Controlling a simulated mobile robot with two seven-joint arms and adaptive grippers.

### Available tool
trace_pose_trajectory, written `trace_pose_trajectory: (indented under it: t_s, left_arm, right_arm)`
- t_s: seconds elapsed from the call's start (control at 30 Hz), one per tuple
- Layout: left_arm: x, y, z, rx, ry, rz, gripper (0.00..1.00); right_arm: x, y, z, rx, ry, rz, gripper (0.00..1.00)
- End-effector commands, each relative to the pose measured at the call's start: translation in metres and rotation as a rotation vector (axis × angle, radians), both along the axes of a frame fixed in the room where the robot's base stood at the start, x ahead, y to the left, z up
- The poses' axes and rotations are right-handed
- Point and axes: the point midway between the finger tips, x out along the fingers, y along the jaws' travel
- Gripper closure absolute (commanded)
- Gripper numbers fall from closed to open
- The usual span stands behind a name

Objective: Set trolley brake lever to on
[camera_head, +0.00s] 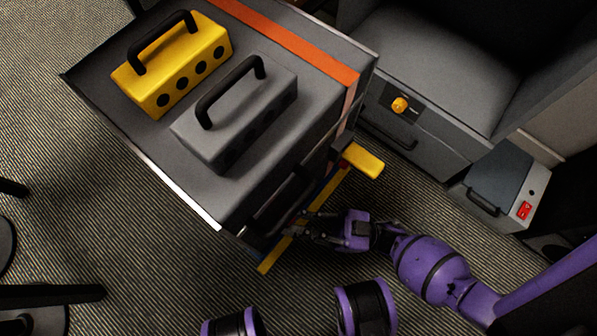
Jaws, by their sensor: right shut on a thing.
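The grey trolley (140,158) has an orange stripe across its top and stands left of centre. A yellow lever-like piece (363,160) sticks out from its right side on a dark mount. A long yellow bar (270,260) runs low along the same side, below a black handle. My right gripper (298,226) is at this side, over the yellow bar and near the black handle. It is shut on a part there. Its fingertips are dark and small, so I cannot tell which part they hold. My left gripper is not in view.
A yellow box (190,62) and a grey box (245,125), both with black handles, stand on the trolley. A grey cabinet with a yellow knob (399,104) is at the upper right. A grey case with a red switch (524,210) stands at right.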

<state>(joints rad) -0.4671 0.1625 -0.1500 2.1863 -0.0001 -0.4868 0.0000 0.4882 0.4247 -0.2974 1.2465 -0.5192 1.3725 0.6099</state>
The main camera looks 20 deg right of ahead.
Motion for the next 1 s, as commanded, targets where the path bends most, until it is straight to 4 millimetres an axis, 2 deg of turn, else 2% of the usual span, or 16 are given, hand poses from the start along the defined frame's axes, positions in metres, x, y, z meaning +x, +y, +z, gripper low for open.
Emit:
trace_pose_trajectory:
  t_s: [0.17,0.2,0.33,0.63,0.73,0.87,1.0]
  left_arm:
    - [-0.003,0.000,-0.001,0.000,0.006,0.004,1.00]
    - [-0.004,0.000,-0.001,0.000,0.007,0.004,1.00]
    - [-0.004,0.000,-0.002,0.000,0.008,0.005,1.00]
    - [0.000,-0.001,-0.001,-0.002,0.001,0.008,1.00]
    - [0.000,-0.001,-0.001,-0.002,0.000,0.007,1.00]
    - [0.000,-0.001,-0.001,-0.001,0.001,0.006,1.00]
    - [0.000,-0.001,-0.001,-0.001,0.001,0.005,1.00]
  right_arm:
    - [0.002,-0.001,0.004,0.013,-0.003,-0.002,1.00]
    - [0.002,-0.001,0.004,0.013,-0.003,-0.002,0.81]
    - [0.002,-0.001,0.004,0.010,-0.004,-0.002,0.65]
    - [0.001,-0.001,0.002,0.005,-0.003,-0.001,0.65]
    - [-0.001,-0.007,-0.001,0.004,-0.001,-0.001,0.65]
    - [-0.007,-0.025,-0.009,0.001,0.000,-0.001,0.65]
    - [-0.017,-0.052,-0.021,0.000,0.000,-0.001,0.65]
